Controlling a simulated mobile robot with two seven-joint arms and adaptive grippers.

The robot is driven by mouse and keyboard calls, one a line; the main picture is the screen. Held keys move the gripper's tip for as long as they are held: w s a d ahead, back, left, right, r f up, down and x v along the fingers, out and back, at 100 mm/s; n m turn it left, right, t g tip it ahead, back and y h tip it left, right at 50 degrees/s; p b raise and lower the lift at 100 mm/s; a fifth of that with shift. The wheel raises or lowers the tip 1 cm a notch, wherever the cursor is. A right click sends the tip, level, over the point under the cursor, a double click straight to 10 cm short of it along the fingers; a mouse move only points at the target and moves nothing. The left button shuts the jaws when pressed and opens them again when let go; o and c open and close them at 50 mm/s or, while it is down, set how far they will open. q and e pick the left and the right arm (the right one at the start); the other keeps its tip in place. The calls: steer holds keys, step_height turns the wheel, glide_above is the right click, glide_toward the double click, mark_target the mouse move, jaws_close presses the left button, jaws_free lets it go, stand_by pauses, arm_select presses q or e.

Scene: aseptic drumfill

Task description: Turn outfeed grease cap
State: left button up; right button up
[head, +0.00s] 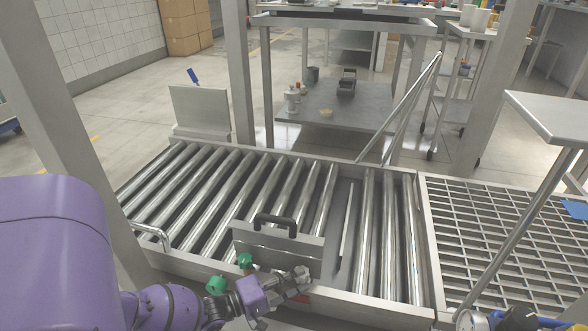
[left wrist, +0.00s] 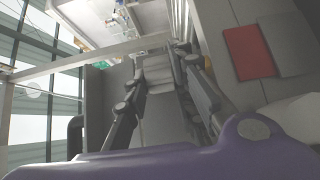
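Two green knob-like caps show in the head view by the near side of the roller conveyor: one (head: 245,260) at the frame's edge, one (head: 215,285) lower and to the left, beside my left arm. I cannot tell which is the outfeed grease cap. My left gripper (head: 300,277) is just right of them, in front of the conveyor's near side. In the left wrist view the two fingers of my left gripper (left wrist: 162,58) stand apart, with grey surfaces behind the gap and no cap visible between them. My right gripper is not in view.
A grey plate with a dark handle (head: 275,223) stands at the conveyor's near edge, close to my left gripper. Rollers (head: 210,200) lie behind it. A red patch (left wrist: 250,52) shows on a grey panel. A metal grid (head: 500,235) lies right.

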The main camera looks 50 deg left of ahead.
arm_select(q)
steer(key=o, duration=0.4)
steer(key=v, duration=1.2)
steer(key=shift+s, duration=0.15)
